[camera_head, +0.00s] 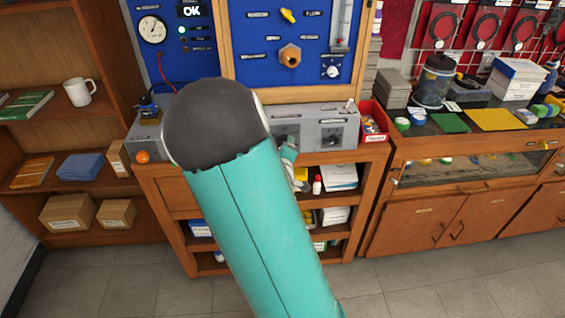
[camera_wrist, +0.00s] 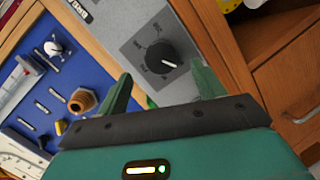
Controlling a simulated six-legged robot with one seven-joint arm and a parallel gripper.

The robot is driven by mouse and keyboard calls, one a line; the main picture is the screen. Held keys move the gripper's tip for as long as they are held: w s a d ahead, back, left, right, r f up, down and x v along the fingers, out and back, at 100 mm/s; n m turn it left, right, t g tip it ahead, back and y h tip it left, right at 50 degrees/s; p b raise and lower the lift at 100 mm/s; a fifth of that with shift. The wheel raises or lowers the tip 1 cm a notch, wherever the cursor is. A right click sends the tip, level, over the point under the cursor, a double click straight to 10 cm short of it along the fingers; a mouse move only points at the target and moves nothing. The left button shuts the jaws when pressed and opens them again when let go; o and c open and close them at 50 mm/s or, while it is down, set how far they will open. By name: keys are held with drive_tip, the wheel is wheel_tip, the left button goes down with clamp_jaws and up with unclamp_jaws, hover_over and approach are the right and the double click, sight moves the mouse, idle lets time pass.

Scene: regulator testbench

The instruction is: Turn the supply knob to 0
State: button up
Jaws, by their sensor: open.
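A black round knob (camera_wrist: 160,62) with a white pointer line sits on a grey panel in the wrist view. Its pointer is toward the lower right of the picture; the small marks around it are too blurred to read. My gripper (camera_wrist: 162,74) is open, with its two green fingers on either side of the knob in the picture; contact cannot be told. In the head view the gripper (camera_head: 289,157) is mostly hidden behind my arm, in front of the grey panel (camera_head: 312,118). Another black knob (camera_head: 336,139) shows to its right. I cannot read which is marked supply.
A blue board (camera_head: 262,77) with a brass fitting (camera_head: 290,56), a yellow handle (camera_head: 288,15) and a small white dial (camera_head: 331,69) stands behind the panel. A red bin (camera_head: 374,122) is right of it. An orange ball (camera_head: 142,156) lies at left.

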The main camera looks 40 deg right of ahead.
drive_tip(key=v, duration=0.8)
drive_tip(key=shift+s+a, duration=0.25)
drive_tip(key=shift+a, duration=0.05)
drive_tip(key=shift+r, duration=0.1)
drive_tip(key=a+r+m+y, duration=0.1)
drive_tip(key=a+r+y, duration=0.3)
drive_tip(key=a, duration=0.5)
drive_tip(key=a+r+m+y, duration=0.2)
drive_tip(key=a+y, duration=0.3)
drive_tip(key=a, duration=0.4)
drive_tip(key=s+a+r+g, duration=0.2)
drive_tip(key=s+a+r, duration=0.1)
drive_tip(key=s, duration=0.4)
drive_tip(key=s+a+r+m+g+y, duration=0.1)
drive_tip(key=s+a+r+g, duration=0.1)
drive_tip(key=s+a+r, duration=0.2)
drive_tip(key=s+a, duration=0.1)
drive_tip(key=s, duration=0.2)
drive_tip(key=shift+s+g, duration=0.25)
drive_tip(key=shift+g, duration=0.15)
